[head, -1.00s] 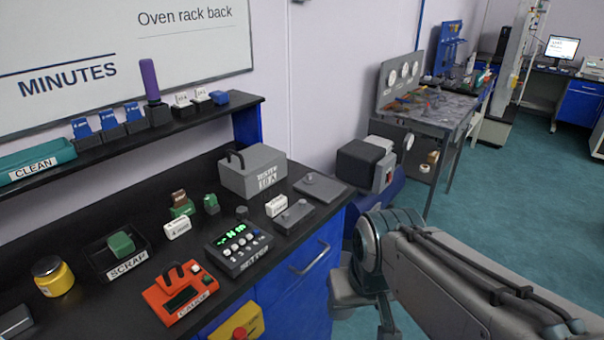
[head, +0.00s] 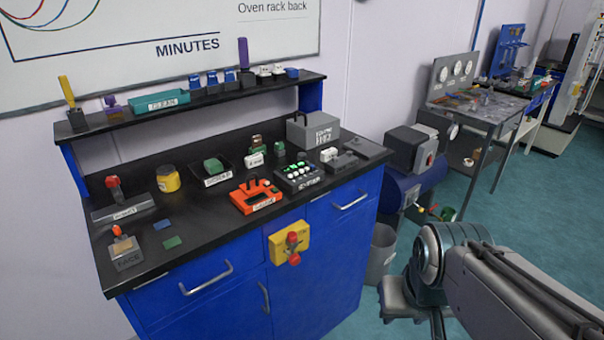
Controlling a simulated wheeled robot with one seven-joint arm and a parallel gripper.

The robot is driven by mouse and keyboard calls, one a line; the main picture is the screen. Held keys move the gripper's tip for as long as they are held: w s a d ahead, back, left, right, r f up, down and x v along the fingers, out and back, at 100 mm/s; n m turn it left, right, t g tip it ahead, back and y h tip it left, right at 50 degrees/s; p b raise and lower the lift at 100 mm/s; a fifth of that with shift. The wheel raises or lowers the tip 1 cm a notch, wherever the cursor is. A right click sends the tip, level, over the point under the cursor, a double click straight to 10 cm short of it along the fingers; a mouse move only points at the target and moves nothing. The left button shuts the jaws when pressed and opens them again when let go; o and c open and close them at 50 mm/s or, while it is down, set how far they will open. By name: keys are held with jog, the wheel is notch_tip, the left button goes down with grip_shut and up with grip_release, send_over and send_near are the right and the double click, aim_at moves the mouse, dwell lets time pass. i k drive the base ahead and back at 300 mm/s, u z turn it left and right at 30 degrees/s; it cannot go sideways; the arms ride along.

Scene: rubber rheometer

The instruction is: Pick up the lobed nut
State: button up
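I cannot pick out the lobed nut for certain in the head view. A red knob (head: 113,183) stands on a grey block at the left of the bench, and a small orange-topped piece (head: 117,232) stands on a grey block at the front left corner; both are too small to identify as the nut.
The black bench top (head: 215,235) carries a yellow jar (head: 168,179), an orange gauge (head: 255,197), a button panel (head: 298,177) and a grey tester box (head: 312,133). A yellow switch box (head: 289,243) juts from the front. A grey bin (head: 381,253) and blue compressor (head: 396,188) stand right.

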aim_at(301, 156)
jog(key=z, duration=1.1)
jog(key=i, duration=1.35)
jog(key=u, duration=0.8)
jog(key=i, duration=0.85)
jog(key=u, duration=1.05)
jog(key=i, duration=0.2)
jog(key=u, duration=0.2)
